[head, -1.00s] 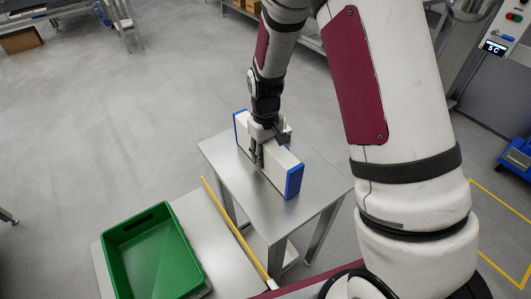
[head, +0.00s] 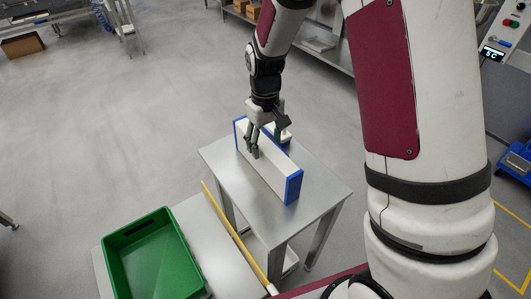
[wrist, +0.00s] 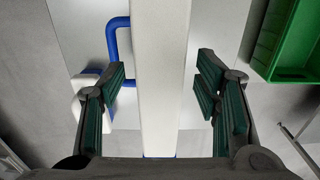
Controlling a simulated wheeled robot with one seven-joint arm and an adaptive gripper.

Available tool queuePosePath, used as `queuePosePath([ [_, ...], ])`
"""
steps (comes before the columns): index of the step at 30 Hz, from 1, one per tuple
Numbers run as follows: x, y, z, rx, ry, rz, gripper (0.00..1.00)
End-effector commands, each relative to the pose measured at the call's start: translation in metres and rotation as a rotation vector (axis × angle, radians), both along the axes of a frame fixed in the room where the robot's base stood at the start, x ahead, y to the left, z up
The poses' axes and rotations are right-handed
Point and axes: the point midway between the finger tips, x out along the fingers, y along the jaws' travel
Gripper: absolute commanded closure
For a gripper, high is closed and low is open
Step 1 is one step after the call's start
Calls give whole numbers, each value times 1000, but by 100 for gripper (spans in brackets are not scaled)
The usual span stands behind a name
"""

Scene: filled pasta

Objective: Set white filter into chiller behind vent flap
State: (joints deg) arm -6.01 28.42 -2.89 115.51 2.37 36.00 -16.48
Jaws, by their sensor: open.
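The white filter (head: 266,170), a long white block with blue end caps, stands on edge on a small steel table (head: 225,162) in the head view. My gripper (head: 268,142) is above and around its top, one finger on each side. In the wrist view the filter (wrist: 160,70) runs between the green-padded fingers of my gripper (wrist: 160,98), with a gap on both sides. My gripper is open. A panel reading "5 C" (head: 492,52) shows at the upper right; I cannot tell whether it is the chiller. No vent flap is visible.
A green crate (head: 155,262) stands on a surface left of the table, with a yellow edge strip (head: 235,236) between.

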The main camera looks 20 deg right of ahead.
Motion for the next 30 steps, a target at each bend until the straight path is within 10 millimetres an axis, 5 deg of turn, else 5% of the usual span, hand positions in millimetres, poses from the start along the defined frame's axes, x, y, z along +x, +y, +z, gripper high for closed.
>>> queuePosePath([
  [6,0,0,36,0,-1,0,43],
  [19,-7,-2,62,2,-10,-11,43],
  [23,-31,-6,99,9,-34,-43,43],
  [30,-107,-16,170,23,-87,-125,43],
])
